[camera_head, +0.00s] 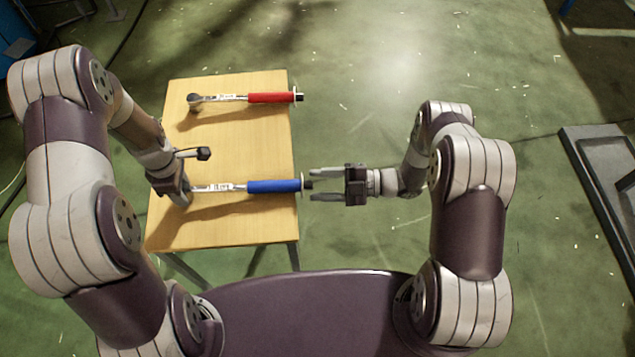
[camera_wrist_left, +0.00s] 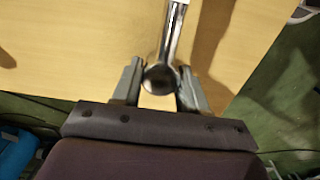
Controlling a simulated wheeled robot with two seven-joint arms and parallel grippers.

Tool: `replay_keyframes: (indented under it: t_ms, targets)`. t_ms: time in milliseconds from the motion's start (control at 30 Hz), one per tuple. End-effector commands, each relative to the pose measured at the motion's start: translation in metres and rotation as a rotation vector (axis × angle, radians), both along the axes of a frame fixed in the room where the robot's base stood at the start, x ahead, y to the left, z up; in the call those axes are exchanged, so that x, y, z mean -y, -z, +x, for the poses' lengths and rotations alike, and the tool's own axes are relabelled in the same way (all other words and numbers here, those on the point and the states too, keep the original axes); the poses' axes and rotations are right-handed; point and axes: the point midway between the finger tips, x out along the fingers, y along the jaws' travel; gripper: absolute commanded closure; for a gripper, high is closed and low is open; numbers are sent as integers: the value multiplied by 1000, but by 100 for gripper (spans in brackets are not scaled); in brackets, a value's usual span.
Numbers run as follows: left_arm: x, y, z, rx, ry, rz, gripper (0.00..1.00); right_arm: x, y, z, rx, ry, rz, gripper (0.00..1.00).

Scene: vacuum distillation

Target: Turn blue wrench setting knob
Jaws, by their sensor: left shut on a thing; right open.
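The blue wrench (camera_head: 272,187) lies across the near part of the wooden table, with its blue handle toward the right. My left gripper (camera_head: 186,194) is shut on its head at the left end. In the left wrist view the round metal head (camera_wrist_left: 160,78) sits between the fingers of the left gripper (camera_wrist_left: 158,88). The dark setting knob (camera_head: 307,185) is at the handle's right end, just past the table edge. My right gripper (camera_head: 314,185) is open, its fingertips pointing left at the knob. I cannot tell whether they touch it.
A red wrench (camera_head: 270,98) lies on the far part of the wooden table (camera_head: 230,140), roughly parallel to the blue one. The floor right of the table is open around my right arm. A grey frame (camera_head: 595,170) stands at the far right.

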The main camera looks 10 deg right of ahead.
Motion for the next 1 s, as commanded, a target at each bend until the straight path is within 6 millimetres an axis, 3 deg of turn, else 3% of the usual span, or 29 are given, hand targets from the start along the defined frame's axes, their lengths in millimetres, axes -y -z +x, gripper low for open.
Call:
replay_keyframes:
  t_ms: [400, 600, 900, 933, 1000]
  targets:
    - [0, 0, 0, 1, 0, 0, 100, 98, -3, -8, 1, 6, -1, 49]
    - [0, 0, 0, 1, 0, 0, 100, 113, -4, -10, 1, 1, -1, 49]
    - [0, 0, 0, 1, 0, 0, 100, 113, -4, -10, 0, 1, -1, 49]
    - [0, 0, 0, 1, 0, 0, 48, 113, -4, -10, 0, 1, -1, 49]
    - [0, 0, 0, 0, 0, 0, 28, 113, -4, -10, 0, 2, -1, 49]
